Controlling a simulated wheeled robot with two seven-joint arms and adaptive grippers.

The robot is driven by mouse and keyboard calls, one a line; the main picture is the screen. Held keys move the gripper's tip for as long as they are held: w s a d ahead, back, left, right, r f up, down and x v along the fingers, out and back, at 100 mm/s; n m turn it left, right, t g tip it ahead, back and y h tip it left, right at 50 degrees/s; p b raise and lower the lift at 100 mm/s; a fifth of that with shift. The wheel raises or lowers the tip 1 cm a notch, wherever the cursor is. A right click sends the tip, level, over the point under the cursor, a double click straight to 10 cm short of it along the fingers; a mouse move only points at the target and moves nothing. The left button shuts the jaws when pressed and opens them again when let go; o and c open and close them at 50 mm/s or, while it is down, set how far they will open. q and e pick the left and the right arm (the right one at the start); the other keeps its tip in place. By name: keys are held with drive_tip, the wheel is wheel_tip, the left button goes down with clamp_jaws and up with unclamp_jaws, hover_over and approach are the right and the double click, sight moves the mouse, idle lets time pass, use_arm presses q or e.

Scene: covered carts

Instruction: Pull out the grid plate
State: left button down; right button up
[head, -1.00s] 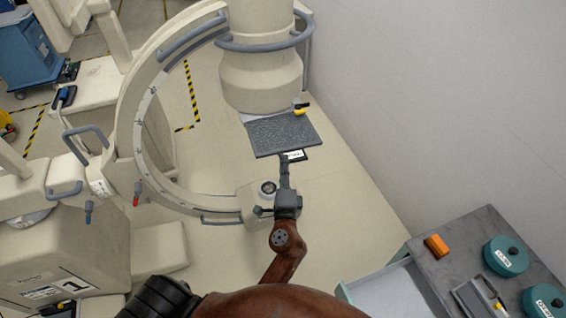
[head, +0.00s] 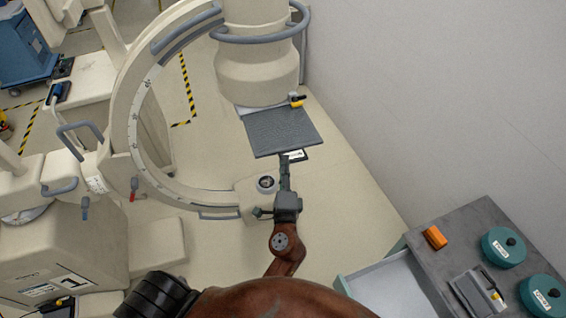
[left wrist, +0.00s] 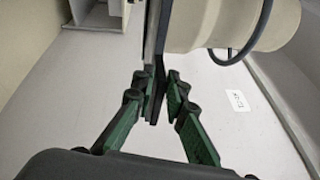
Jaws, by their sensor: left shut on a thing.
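The grid plate (head: 281,133) is a flat dark grey textured square just below the pale cylindrical housing (head: 258,80) of the C-shaped machine. A small labelled tab (head: 297,155) shows at its near edge. My left gripper (head: 285,160) is shut on the plate's near edge. In the left wrist view the plate (left wrist: 154,60) stands edge-on between the green fingers of my left gripper (left wrist: 154,97). The exact contact is partly hidden by the fingers. My right gripper is not in view.
A yellow-tipped catch (head: 297,101) sits at the plate's far right corner. The machine's pale arc (head: 135,110) curves close on the left. A grey cart (head: 460,245) with an open drawer, an orange block and teal round containers stands at lower right. A wall bounds the right.

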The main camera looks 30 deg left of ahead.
use_arm(q)
drive_tip(key=shift+s+d+f+n+g, duration=0.15)
drive_tip(key=shift+s+d+n, duration=0.15)
drive_tip(key=shift+d, duration=0.35)
drive_tip(key=shift+s+d+f+n+g, duration=0.1)
drive_tip(key=shift+s+d+n+g, duration=0.2)
drive_tip(key=shift+d, duration=0.4)
drive_tip(key=shift+s+d+f+n+g, duration=0.1)
drive_tip(key=shift+s+d+n, duration=0.1)
drive_tip(key=shift+d+n, duration=0.35)
drive_tip(key=shift+d, duration=0.1)
drive_tip(key=c, duration=1.9)
unclamp_jaws()
drive_tip(key=shift+f, duration=0.2)
drive_tip(key=shift+s+d+f+m+t, duration=0.1)
drive_tip(key=shift+s+d+m+t, duration=0.25)
drive_tip(key=shift+s, duration=0.8)
drive_tip(key=shift+s+d+r+m+t, duration=0.1)
drive_tip(key=shift+s+d+m, duration=0.15)
drive_tip(key=shift+s+m, duration=0.6)
drive_tip(key=shift+s+d+f+m+t, duration=0.1)
drive_tip(key=shift+s+d+m+t, duration=0.15)
drive_tip(key=shift+s, duration=1.2)
drive_tip(key=shift+w+f, duration=0.1)
drive_tip(key=shift+f, duration=0.05)
